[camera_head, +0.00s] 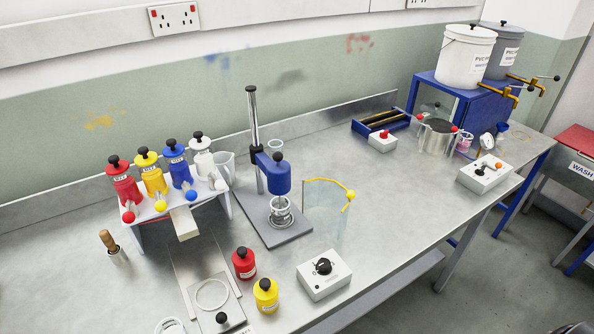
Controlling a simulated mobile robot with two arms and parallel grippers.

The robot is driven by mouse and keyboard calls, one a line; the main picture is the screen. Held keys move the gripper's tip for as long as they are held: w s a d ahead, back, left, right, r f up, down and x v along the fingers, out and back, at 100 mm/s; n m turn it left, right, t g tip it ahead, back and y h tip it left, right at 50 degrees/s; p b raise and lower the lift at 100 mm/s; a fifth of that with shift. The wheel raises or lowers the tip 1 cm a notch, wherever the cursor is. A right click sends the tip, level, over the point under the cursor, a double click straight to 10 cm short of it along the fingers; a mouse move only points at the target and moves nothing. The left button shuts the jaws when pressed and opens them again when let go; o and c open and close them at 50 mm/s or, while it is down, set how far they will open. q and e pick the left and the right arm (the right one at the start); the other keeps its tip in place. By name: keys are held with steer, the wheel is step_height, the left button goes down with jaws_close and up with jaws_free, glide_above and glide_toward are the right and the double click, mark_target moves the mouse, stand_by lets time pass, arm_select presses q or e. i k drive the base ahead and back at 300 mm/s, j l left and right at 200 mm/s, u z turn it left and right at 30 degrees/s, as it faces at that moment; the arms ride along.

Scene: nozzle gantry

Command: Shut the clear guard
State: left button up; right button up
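The clear guard (326,213) is a see-through curved panel with a yellow top edge and a yellow knob (350,194). It stands swung out to the right of the mixer stand, so the stirring head (282,211) is uncovered on its front side. The mixer has a blue motor head (274,173) on a steel post (253,130), over a grey base plate (268,236). Neither of my grippers shows in this view.
A white control box (323,279) with a black knob stands in front of the guard. Red (244,263) and yellow (266,295) pots stand to its left. A rack of coloured bottles (160,205) is further left. Bench right of the guard is clear.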

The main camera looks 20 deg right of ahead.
mark_target(350, 194)
steer(key=l+u, duration=0.1)
steer(key=l, duration=0.75)
steer(key=k+l+u, duration=0.1)
steer(key=l, duration=0.7)
steer(key=k+l, duration=0.05)
